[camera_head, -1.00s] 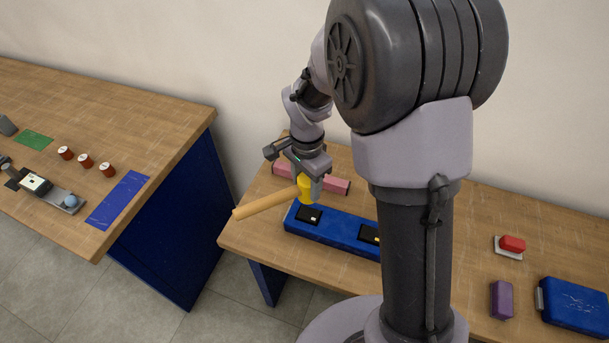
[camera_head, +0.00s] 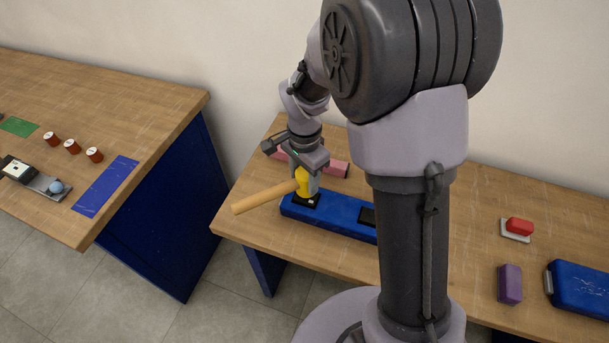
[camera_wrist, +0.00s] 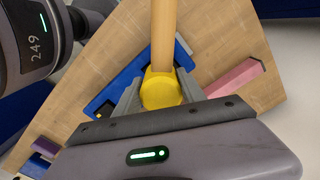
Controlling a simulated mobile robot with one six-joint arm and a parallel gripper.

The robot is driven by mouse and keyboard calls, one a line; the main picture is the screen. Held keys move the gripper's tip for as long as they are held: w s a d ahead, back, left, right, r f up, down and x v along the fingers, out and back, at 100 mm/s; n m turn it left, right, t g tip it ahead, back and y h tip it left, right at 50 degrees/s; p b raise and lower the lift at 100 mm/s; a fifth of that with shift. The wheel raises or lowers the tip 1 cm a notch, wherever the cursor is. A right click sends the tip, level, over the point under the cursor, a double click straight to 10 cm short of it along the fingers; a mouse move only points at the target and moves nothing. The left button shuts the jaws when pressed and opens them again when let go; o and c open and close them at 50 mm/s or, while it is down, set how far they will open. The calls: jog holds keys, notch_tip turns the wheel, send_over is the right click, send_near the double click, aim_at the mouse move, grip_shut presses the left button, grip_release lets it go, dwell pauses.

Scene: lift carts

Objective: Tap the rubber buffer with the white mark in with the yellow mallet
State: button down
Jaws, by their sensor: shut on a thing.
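My gripper (camera_head: 309,180) is shut on the yellow head (camera_head: 302,177) of the mallet. The wooden handle (camera_head: 263,198) sticks out to the left in the head view and up in the wrist view (camera_wrist: 164,38). A long blue block (camera_head: 335,219) lies on the right-hand bench. The black buffer with a small white mark (camera_head: 311,202) is at its left end, directly below the mallet head and partly hidden by it. I cannot tell whether they touch. A second black buffer (camera_head: 367,215) is partly hidden by my arm column.
A pink bar (camera_head: 335,168) lies behind the blue block. A red button (camera_head: 519,226), a purple block (camera_head: 510,284) and a blue case (camera_head: 582,290) are on the right. The left bench (camera_head: 150,110) holds several small items, with a gap between benches.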

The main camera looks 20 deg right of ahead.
aim_at(304, 172)
jog(key=shift+r, duration=0.1)
notch_tip(304, 172, down, 4)
jog(key=b, duration=0.4)
jog(key=shift+f, duration=0.25)
notch_tip(304, 172, up, 3)
jog(key=shift+r+p, duration=0.1)
jog(key=shift+p, duration=1.1)
notch_tip(304, 172, up, 5)
jog(key=p, duration=0.3)
jog(key=shift+p, duration=0.35)
